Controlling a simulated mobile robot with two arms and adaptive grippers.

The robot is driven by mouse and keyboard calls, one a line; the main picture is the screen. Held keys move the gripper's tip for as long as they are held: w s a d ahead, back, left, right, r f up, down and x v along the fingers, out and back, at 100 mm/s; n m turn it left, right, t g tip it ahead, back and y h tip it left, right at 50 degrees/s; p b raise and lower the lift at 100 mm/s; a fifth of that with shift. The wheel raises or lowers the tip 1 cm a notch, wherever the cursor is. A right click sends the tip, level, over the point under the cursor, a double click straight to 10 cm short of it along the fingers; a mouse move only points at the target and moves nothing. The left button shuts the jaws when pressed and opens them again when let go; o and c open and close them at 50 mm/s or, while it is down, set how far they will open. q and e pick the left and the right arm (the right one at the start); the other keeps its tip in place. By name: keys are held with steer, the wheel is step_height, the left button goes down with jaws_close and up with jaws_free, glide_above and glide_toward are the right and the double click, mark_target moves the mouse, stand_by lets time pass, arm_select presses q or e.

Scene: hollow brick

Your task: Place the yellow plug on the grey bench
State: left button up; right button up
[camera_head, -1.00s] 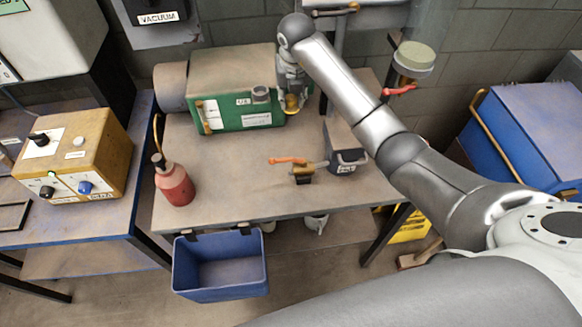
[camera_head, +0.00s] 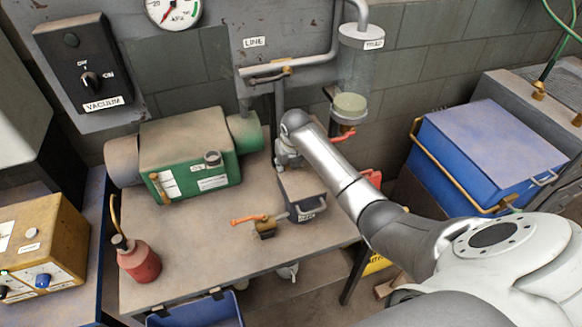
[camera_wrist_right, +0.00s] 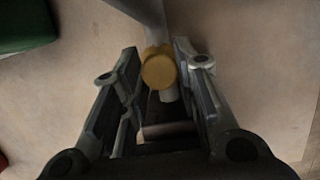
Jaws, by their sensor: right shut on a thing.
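The grey bench (camera_head: 185,240) stands in the middle of the head view, its worn top brownish grey. My right gripper (camera_head: 287,155) is above its rear right part, beside the vertical grey pipe. In the right wrist view the gripper (camera_wrist_right: 157,58) is shut on the yellow plug (camera_wrist_right: 158,72), whose round face shows between the fingertips. A grey pipe runs just beyond the plug there; I cannot tell if they touch. The plug is hidden in the head view. My left gripper is not in view.
A green pump (camera_head: 190,150) stands at the back left of the bench, with a red bottle (camera_head: 137,260) at front left. An orange-handled valve (camera_head: 262,225) and a dark box (camera_head: 308,208) lie right of centre. The front middle is clear.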

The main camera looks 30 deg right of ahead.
steer(key=shift+s+d+f, duration=0.15)
steer(key=shift+d+f, duration=0.45)
steer(key=shift+f, duration=0.15)
